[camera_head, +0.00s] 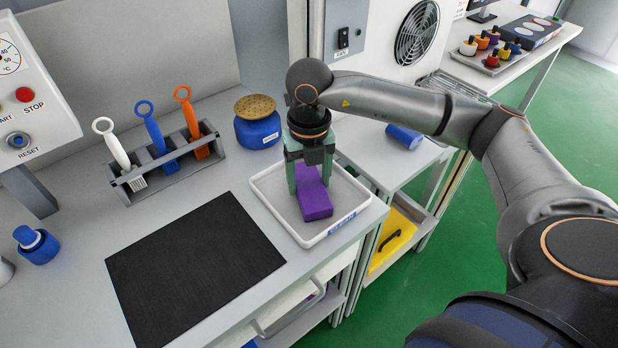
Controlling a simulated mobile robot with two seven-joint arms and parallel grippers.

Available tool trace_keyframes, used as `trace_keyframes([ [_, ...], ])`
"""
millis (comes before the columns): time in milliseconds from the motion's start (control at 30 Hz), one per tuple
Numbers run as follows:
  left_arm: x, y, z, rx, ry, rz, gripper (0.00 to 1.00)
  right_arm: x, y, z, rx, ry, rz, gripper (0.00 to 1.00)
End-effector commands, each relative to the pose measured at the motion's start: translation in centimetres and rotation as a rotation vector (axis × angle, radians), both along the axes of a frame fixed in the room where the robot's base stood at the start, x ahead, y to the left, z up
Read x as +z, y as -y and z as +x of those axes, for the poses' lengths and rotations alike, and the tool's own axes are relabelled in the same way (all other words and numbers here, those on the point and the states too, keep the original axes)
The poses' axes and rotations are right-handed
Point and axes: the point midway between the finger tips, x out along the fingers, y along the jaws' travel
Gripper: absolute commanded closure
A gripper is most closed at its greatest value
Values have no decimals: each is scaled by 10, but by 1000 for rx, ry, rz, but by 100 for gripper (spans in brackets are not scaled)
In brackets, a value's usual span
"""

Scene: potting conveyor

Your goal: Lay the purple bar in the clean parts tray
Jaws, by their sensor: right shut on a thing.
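The purple bar (314,202) is a plain block over the floor of the white clean parts tray (262,197), within its rim. The tray has a blue label on its front edge. My right gripper (310,188) points down over the tray and is shut on the bar, with its green fingers on either side. I cannot tell whether the bar touches the tray floor. My left gripper is not in view.
A black mat (193,268) lies left of the tray. A grey rack (165,172) with white, blue and orange brushes stands behind the mat. A blue jar with a tan lid (257,132) is just behind the tray. A blue cylinder (404,137) lies to the right.

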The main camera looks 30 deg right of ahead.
Motion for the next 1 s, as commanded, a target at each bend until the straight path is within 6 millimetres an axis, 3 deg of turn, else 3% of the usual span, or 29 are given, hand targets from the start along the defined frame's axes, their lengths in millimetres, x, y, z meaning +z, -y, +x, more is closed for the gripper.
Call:
trace_keyframes([
  [33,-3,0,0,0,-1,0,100,-3,0,0,0,0,0,97],
  [67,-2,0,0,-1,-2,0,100,-2,0,0,0,0,0,30],
  [300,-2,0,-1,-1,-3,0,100,-2,0,0,0,-1,0,3],
  [667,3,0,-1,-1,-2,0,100,5,0,0,0,1,1,2],
  [767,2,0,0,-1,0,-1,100,19,-1,1,0,3,2,2],
  [1000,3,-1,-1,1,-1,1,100,72,-1,1,1,4,1,2],
])
